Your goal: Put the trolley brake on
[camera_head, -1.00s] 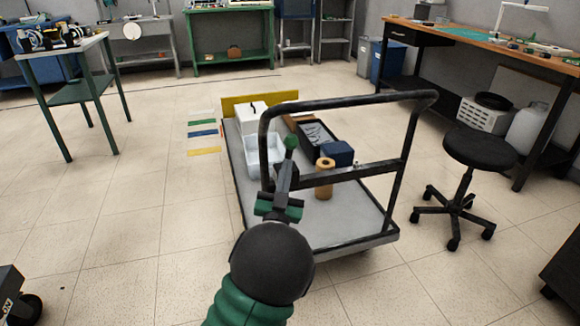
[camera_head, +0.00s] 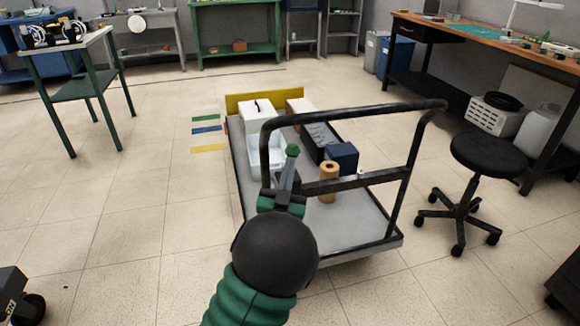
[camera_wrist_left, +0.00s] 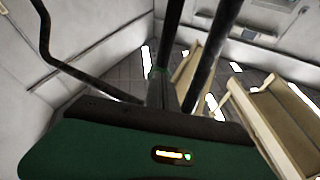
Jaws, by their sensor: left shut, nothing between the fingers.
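The flat trolley (camera_head: 345,222) stands in the middle of the head view, with a black tubular push handle (camera_head: 350,113) at its near end. A grey lever with a green ball knob (camera_head: 292,150) shows upright by the handle's crossbar. My left gripper (camera_head: 284,192) is shut and empty, right at the lower end of this lever as seen from the head. I cannot tell whether it touches the lever. In the left wrist view, the green gripper body (camera_wrist_left: 150,150) fills the bottom, with dark bars beyond it. My right gripper is not in view.
The trolley carries a white bin (camera_head: 266,155), a blue box (camera_head: 342,157), a tan roll (camera_head: 328,182) and other boxes. A black stool (camera_head: 485,155) stands to the right, near a workbench (camera_head: 480,36).

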